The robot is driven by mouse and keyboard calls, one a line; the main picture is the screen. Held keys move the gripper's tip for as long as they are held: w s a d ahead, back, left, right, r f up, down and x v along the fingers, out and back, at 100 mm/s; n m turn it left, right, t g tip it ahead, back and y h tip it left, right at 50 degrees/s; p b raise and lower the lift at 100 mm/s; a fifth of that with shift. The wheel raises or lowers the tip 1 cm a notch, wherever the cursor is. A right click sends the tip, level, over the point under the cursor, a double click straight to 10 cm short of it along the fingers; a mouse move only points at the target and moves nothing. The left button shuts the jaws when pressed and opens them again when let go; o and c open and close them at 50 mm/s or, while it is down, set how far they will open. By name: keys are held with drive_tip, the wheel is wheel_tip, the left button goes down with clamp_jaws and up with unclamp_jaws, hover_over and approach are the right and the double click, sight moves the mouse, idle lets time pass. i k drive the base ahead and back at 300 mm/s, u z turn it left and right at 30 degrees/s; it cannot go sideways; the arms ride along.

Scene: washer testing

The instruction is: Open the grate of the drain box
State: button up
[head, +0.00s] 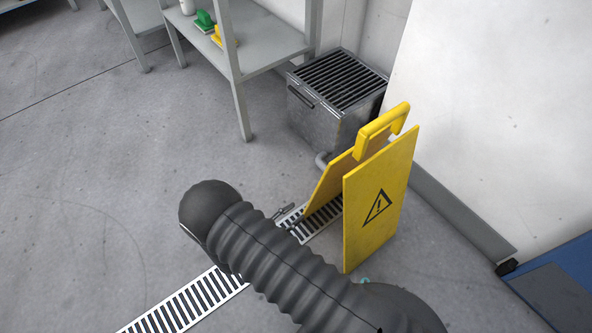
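The drain box (322,122) is a grey metal box standing against the wall, right of the shelf unit. Its dark slatted grate (342,79) lies flat across the top and looks closed. A dark bar handle (301,97) is on the box's front left side, near the upper edge. My arm, in a dark ribbed sleeve, crosses the lower middle of the view. My gripper (287,211) is mostly hidden behind the arm; only a small grey part that seems to belong to it shows past the sleeve, over the floor channel and well apart from the box.
A yellow warning sign (372,205) stands open in front of the box, partly covering its right side. A slotted floor drain (190,306) runs beneath my arm. The grey shelf unit (268,45) stands left of the box. Floor to the left is clear.

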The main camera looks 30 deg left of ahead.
sight(291, 72)
drive_tip(key=u, duration=1.2)
